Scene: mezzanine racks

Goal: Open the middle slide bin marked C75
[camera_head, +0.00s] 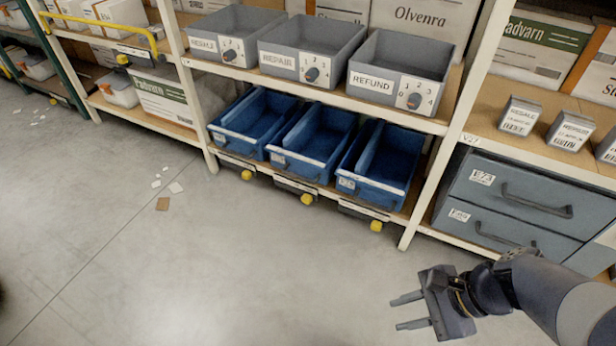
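Three blue slide bins stand side by side on the lower shelf of the white rack. The middle blue bin (297,154) has a dark handle on its front and a small white label (278,158), whose text is too small to read. It looks pushed in level with its neighbours, the left blue bin (240,138) and the right blue bin (368,190). My gripper (397,315) is over the floor at the lower right, in front of the rack and well apart from the bins. Its two fingers point left, spread apart with nothing between them.
Yellow knobs, such as the middle one (306,199), sit below the bins. Grey boxes with dials, including REPAIR (308,48), stand on the shelf above. A white rack post (432,190) and grey-blue drawers (510,195) are at right. The floor (210,270) in front is mostly clear.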

